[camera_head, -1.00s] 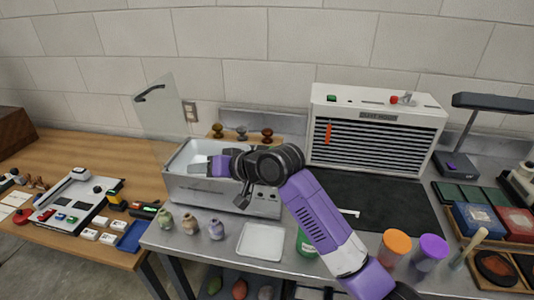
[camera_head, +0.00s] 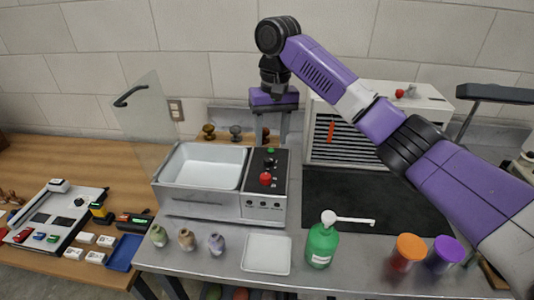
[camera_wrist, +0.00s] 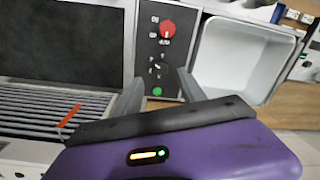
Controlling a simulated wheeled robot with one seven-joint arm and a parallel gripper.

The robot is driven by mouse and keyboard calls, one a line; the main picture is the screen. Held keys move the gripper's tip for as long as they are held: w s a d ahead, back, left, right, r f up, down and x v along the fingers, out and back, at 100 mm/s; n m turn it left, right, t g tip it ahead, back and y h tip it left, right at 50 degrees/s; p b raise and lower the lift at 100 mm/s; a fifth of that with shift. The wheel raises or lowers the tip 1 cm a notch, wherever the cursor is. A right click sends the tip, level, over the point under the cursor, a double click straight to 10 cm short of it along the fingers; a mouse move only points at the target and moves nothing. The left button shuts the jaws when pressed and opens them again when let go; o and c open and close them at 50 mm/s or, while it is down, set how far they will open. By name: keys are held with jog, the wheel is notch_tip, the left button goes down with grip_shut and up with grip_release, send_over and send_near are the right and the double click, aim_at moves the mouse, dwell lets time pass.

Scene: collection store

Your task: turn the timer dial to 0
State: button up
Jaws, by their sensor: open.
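A steel basin unit (camera_head: 196,206) stands on the metal bench with a dark control panel (camera_head: 252,187) on its right side. The panel has a red knob (camera_head: 265,179) in front, a black dial (camera_head: 269,162) behind it and a green button (camera_head: 271,150) at the back. In the wrist view, the red knob (camera_wrist: 167,29), the black dial (camera_wrist: 158,69) with a pale mark, and the green button (camera_wrist: 157,91) are visible; the small print is unreadable. My gripper (camera_head: 271,136) points down behind and above the panel. Its fingers (camera_wrist: 159,80) are open and empty, apart from the dial.
A clear raised lid (camera_head: 145,120) stands left of the basin. A vented cabinet (camera_head: 345,150) is behind right. A green pump bottle (camera_head: 321,246) stands in front right, beside a white tray (camera_head: 266,254). Small vases (camera_head: 187,240) line the front edge.

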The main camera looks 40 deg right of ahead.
aim_at(269, 159)
jog(key=shift+w+a+f+p, duration=0.1)
jog(key=shift+f+p, duration=0.1)
jog(key=shift+f, duration=1.4)
jog(key=shift+a+f+p, duration=0.1)
jog(key=shift+f+p, duration=0.1)
jog(key=shift+f, duration=1.4)
grip_shut()
